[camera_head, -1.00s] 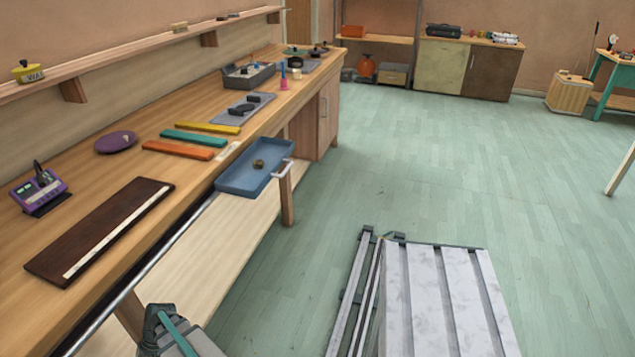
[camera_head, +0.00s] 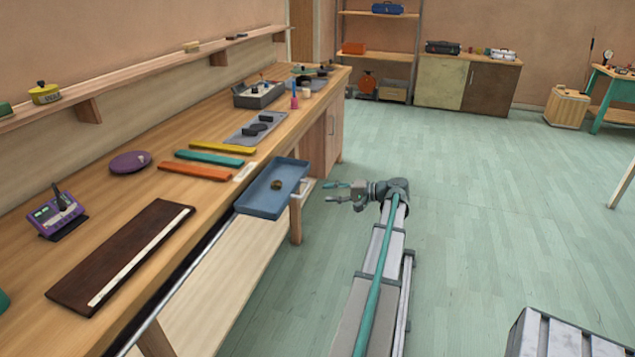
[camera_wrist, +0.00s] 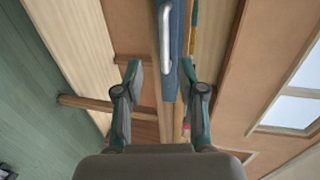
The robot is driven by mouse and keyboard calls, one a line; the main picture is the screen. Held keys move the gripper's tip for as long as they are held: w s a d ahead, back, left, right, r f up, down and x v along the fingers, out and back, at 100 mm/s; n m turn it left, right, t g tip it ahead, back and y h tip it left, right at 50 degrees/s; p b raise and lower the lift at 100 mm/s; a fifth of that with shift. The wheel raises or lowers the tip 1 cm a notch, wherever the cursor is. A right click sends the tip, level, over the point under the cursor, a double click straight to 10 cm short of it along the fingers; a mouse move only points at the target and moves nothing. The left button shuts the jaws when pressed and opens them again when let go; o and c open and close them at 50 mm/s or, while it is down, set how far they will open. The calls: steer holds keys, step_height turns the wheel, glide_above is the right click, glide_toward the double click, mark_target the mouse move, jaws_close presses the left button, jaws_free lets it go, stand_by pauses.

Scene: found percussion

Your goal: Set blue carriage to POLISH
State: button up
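The blue carriage (camera_head: 262,207) is a shallow tray on a metal rail (camera_head: 185,277) along the bench's front edge. A small dark olive object (camera_head: 276,185) sits in it. Its pale handle (camera_head: 305,188) is on the aisle side. My gripper (camera_head: 332,192) is open and empty, just right of the handle. In the wrist view, my open fingers (camera_wrist: 160,78) point toward the handle (camera_wrist: 166,45), which lines up with the gap between them; contact is not visible. A pale label (camera_head: 243,172) lies on the bench by the carriage, too small to read.
Orange (camera_head: 195,171), teal (camera_head: 209,158) and yellow (camera_head: 223,148) bars lie on the bench behind the carriage. A dark brown board (camera_head: 115,255) lies nearer. A bench leg (camera_head: 295,222) stands below the handle. The green floor (camera_head: 470,200) to the right is open.

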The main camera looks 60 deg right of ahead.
mark_target(305, 189)
steer(key=x, duration=0.3)
steer(key=p+x, duration=0.1)
steer(key=x, duration=0.5)
steer(key=shift+w+d+r, duration=0.2)
steer(key=shift+w+d, duration=0.05)
steer(key=shift+w, duration=0.3)
jaws_close()
